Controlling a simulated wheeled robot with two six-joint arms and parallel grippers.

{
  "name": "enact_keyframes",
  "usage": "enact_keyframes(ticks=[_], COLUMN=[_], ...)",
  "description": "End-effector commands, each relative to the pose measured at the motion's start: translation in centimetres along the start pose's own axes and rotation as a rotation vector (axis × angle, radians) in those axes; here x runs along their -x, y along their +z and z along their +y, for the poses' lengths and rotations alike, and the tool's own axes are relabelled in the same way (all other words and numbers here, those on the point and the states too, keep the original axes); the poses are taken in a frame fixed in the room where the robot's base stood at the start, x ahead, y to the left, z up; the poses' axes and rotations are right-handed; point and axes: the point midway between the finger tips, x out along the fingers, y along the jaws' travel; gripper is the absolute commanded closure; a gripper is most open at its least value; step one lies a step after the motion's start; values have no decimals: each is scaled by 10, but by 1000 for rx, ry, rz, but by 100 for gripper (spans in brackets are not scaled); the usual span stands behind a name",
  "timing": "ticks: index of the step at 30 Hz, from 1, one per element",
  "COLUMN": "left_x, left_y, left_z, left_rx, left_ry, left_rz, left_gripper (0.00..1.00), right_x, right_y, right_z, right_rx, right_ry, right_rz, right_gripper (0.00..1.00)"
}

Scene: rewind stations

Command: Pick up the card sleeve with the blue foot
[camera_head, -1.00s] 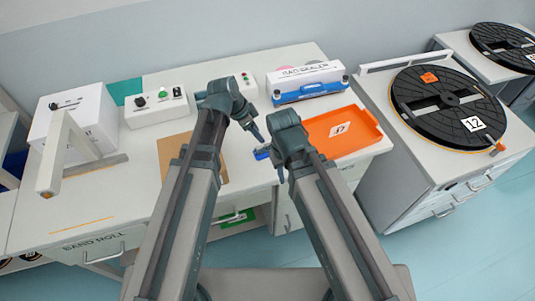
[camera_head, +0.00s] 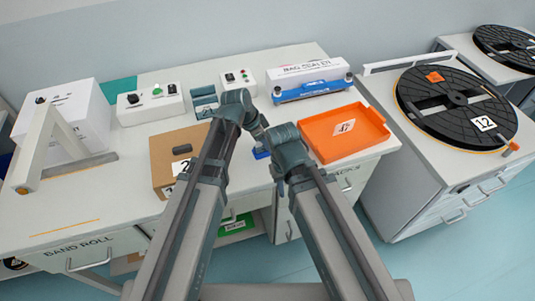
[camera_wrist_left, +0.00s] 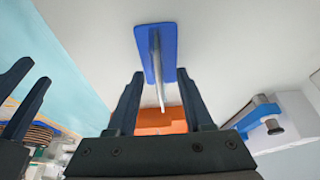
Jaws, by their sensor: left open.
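The card sleeve's blue foot (camera_head: 261,153) shows on the white worktop between my two arms in the head view; the arms hide most of the sleeve. In the left wrist view the blue foot (camera_wrist_left: 165,30) is a flat plate, with the thin grey sleeve (camera_wrist_left: 157,68) seen edge-on. My left gripper (camera_wrist_left: 159,76) is open, its fingers on either side of the sleeve in the picture; contact cannot be made out. My right gripper (camera_head: 281,172) is close beside, to the right; its two fingers show apart at the left edge of the wrist view.
An orange tray (camera_head: 345,155) lies to the right of the foot, and a bag sealer (camera_head: 310,80) stands behind. A cardboard box (camera_head: 165,155) is left of my left arm. A control box (camera_head: 150,103) stands further back. A black reel (camera_head: 430,110) lies on the right-hand cabinet.

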Motion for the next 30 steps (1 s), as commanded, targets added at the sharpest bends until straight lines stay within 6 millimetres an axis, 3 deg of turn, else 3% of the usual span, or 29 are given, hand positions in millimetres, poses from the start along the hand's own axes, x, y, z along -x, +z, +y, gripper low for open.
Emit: enact_keyframes(ticks=[2,20,28,30], left_x=[-11,-12,-11,-11], left_y=[1,1,1,1], left_z=[0,0,0,0], left_rx=[0,1,1,1], left_ry=[0,0,0,0], left_rz=[0,0,-1,-1], left_gripper=[49,49,96,100], right_x=[-10,-11,-11,-11], right_y=[-1,-1,-1,-1], right_z=[-1,-1,-1,-1], right_rx=[0,0,0,0], right_ry=[0,0,0,0], right_rz=[0,0,0,0], right_gripper=[68,68,68,68])
